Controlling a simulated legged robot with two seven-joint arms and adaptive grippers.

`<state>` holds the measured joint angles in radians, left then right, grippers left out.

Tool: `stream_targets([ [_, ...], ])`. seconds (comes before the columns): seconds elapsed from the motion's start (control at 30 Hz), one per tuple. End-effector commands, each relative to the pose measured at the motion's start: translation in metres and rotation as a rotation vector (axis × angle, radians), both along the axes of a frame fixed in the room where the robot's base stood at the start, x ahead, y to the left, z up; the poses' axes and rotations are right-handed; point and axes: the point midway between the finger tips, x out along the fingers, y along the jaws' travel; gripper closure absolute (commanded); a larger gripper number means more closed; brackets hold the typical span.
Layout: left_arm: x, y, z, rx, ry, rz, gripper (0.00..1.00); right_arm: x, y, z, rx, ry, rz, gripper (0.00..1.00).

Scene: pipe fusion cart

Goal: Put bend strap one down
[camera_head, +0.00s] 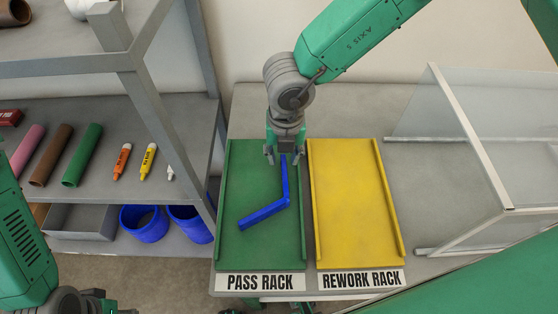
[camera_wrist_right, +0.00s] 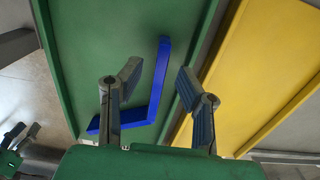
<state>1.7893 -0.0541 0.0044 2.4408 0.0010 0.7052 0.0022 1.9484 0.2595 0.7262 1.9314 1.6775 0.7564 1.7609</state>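The blue bent strap (camera_head: 268,211) has a V-like bend and appears to lie on the green pass rack (camera_head: 240,165). My right gripper (camera_head: 283,156) is above the strap's far end, fingers pointing down. In the right wrist view, its two fingers (camera_wrist_right: 160,76) are spread apart. The blue strap (camera_wrist_right: 160,75) shows between and beyond them, with no finger visibly closed on it. My left gripper (camera_head: 100,302) is at the bottom left, partly cut off. Its fingers also show apart at the left edge of the right wrist view (camera_wrist_right: 20,134).
The yellow rework rack (camera_head: 350,200) is empty, right of the pass rack. A clear-panelled frame (camera_head: 475,140) stands farther right.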

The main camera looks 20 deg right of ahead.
Motion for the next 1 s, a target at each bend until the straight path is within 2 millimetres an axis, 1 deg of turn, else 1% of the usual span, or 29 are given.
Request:
stream_targets([
  [0.03,0.000,0.000,0.000,0.000,0.000,-0.001,0.65,0.001,0.000,0.013,0.000,-0.003,0.000,0.69],
  [0.2,0.000,0.000,0.000,0.000,0.000,-0.001,0.65,-0.001,0.003,0.050,-0.002,-0.004,0.001,0.69],
  [0.3,0.000,0.000,0.000,0.000,0.000,-0.001,0.65,-0.002,0.004,0.067,-0.004,-0.002,0.000,0.69],
  [0.4,0.000,0.000,0.000,0.000,0.000,-0.001,0.65,-0.002,0.006,0.080,-0.006,-0.002,0.001,0.69],
  [0.5,0.000,0.000,0.001,0.000,0.000,-0.001,0.65,-0.002,0.005,0.087,-0.006,0.000,0.001,0.69],
  [0.6,0.000,0.000,0.000,0.000,0.000,0.000,0.65,-0.003,0.003,0.090,-0.005,0.000,0.002,0.69],
  [1.0,0.000,0.000,0.000,0.000,0.000,-0.001,0.65,-0.003,0.002,0.090,-0.003,0.001,0.001,0.69],
])
